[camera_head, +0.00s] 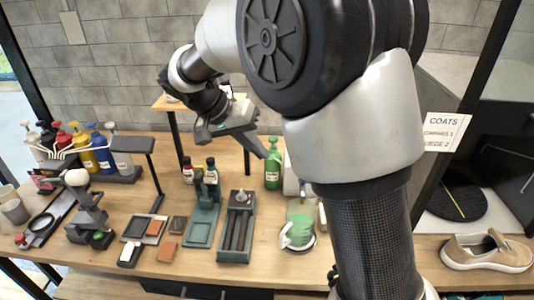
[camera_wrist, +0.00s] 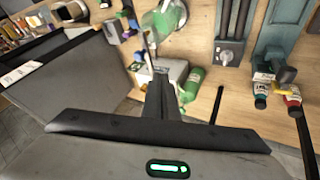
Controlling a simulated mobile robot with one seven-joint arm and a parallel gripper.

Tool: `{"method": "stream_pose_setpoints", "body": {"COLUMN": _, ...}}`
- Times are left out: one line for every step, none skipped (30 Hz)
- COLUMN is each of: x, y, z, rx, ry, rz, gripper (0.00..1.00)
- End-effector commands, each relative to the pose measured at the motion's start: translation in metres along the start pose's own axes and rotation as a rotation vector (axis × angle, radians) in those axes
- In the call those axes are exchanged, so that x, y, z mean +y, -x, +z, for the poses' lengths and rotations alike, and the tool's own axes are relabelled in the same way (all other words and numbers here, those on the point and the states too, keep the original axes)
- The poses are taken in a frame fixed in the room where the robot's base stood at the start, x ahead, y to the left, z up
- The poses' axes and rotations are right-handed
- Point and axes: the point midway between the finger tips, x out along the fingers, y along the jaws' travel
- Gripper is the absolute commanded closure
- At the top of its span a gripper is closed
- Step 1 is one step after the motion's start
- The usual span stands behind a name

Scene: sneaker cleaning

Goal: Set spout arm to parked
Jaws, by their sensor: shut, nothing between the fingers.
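My gripper (camera_head: 262,150) is shut and empty, raised above the back of the bench near the green bottle. In the wrist view its fingers (camera_wrist: 160,75) point at the back edge of the bench, with a white box just beyond their tips. A teal stand (camera_head: 202,229) with a flat base and a short upright part (camera_head: 199,183) stands left of my gripper. It also shows at the right in the wrist view (camera_wrist: 286,35). I cannot tell for certain which part is the spout arm. My gripper is apart from the stand.
A green bottle (camera_head: 273,168), a green-filled jug (camera_head: 300,222) and a tray with dark rollers (camera_head: 237,232) are nearby. Small dark bottles (camera_head: 211,172) stand behind the teal stand. A black lamp-like post (camera_head: 157,180) rises further left. A sneaker (camera_head: 487,250) lies at the right.

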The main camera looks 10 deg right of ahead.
Motion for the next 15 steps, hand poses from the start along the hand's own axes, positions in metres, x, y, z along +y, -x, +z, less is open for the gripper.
{"method": "stream_pose_setpoints", "body": {"x": 0.001, "y": -0.011, "z": 0.001, "rx": -0.004, "ry": 0.001, "rz": 0.004, "gripper": 1.00}}
{"method": "stream_pose_setpoints", "body": {"x": 0.001, "y": -0.017, "z": 0.001, "rx": -0.004, "ry": 0.001, "rz": 0.005, "gripper": 1.00}}
{"method": "stream_pose_setpoints", "body": {"x": 0.001, "y": -0.026, "z": 0.001, "rx": -0.005, "ry": 0.000, "rz": 0.004, "gripper": 1.00}}
{"method": "stream_pose_setpoints", "body": {"x": 0.002, "y": -0.032, "z": 0.001, "rx": -0.005, "ry": 0.000, "rz": 0.005, "gripper": 1.00}}
{"method": "stream_pose_setpoints", "body": {"x": 0.001, "y": -0.039, "z": 0.001, "rx": -0.004, "ry": 0.000, "rz": 0.004, "gripper": 1.00}}
{"method": "stream_pose_setpoints", "body": {"x": 0.001, "y": -0.048, "z": 0.001, "rx": -0.004, "ry": 0.000, "rz": 0.005, "gripper": 1.00}}
{"method": "stream_pose_setpoints", "body": {"x": 0.001, "y": -0.054, "z": 0.001, "rx": -0.005, "ry": 0.000, "rz": 0.004, "gripper": 1.00}}
{"method": "stream_pose_setpoints", "body": {"x": 0.002, "y": -0.061, "z": 0.001, "rx": -0.006, "ry": 0.001, "rz": 0.004, "gripper": 1.00}}
{"method": "stream_pose_setpoints", "body": {"x": 0.001, "y": -0.069, "z": 0.001, "rx": -0.004, "ry": 0.001, "rz": 0.003, "gripper": 1.00}}
{"method": "stream_pose_setpoints", "body": {"x": 0.001, "y": -0.075, "z": 0.001, "rx": -0.004, "ry": 0.001, "rz": 0.004, "gripper": 1.00}}
{"method": "stream_pose_setpoints", "body": {"x": 0.001, "y": -0.081, "z": 0.001, "rx": -0.004, "ry": 0.001, "rz": 0.003, "gripper": 1.00}}
{"method": "stream_pose_setpoints", "body": {"x": 0.006, "y": -0.084, "z": 0.001, "rx": -0.004, "ry": -0.002, "rz": 0.003, "gripper": 1.00}}
{"method": "stream_pose_setpoints", "body": {"x": 0.011, "y": -0.086, "z": 0.000, "rx": -0.003, "ry": -0.003, "rz": 0.002, "gripper": 1.00}}
{"method": "stream_pose_setpoints", "body": {"x": 0.015, "y": -0.088, "z": 0.001, "rx": -0.003, "ry": -0.002, "rz": 0.001, "gripper": 1.00}}
{"method": "stream_pose_setpoints", "body": {"x": 0.020, "y": -0.091, "z": 0.001, "rx": -0.002, "ry": -0.002, "rz": 0.001, "gripper": 1.00}}
